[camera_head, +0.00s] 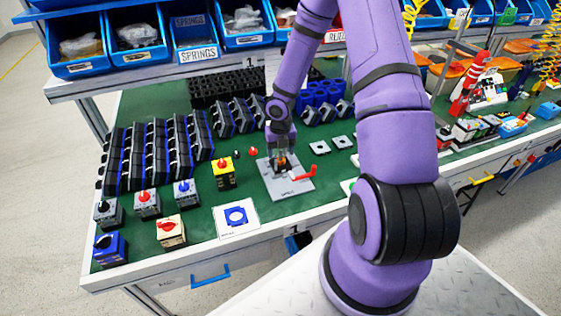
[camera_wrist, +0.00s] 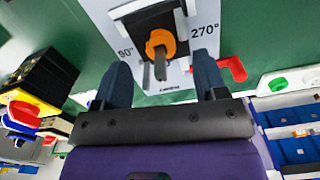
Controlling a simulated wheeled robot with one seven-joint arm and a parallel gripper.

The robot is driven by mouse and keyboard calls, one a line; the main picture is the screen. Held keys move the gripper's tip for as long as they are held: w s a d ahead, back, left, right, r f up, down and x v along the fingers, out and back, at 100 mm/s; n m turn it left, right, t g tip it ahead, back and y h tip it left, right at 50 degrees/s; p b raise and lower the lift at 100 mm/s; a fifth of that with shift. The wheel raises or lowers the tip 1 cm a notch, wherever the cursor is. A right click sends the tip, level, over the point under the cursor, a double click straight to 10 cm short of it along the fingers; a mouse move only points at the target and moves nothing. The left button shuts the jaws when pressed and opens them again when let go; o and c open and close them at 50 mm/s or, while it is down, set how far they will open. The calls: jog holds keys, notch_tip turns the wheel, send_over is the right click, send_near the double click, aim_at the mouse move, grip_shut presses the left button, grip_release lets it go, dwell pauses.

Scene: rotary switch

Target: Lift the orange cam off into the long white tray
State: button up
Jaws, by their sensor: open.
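The orange cam (camera_wrist: 161,42) sits on a dark shaft that sticks out of its middle, in the black and grey switch body (camera_wrist: 147,20). The switch stands on a light grey plate marked 90° and 270°. In the head view the cam (camera_head: 282,161) is a small orange patch under my gripper (camera_head: 282,152). In the wrist view my gripper (camera_wrist: 162,72) is open and empty, one dark finger on each side of the shaft, apart from the cam. A pale tray-like object (camera_wrist: 285,80) shows at the right; I cannot tell whether it is the long white tray.
A yellow switch box (camera_head: 223,173) stands to the left, with several other knobbed boxes beyond. My arm hides part of the bench at right.

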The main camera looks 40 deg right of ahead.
jog(key=shift+f, duration=1.75)
jog(key=c, duration=1.1)
jog(key=shift+r, duration=0.1)
jog(key=shift+r, duration=4.95)
jog(key=shift+r, duration=0.1)
notch_tip(320, 180, up, 8)
send_over(281, 157)
jog(key=shift+w+d+r, duration=0.1)
jog(key=shift+w+r, duration=0.05)
jog(key=shift+w, duration=0.05)
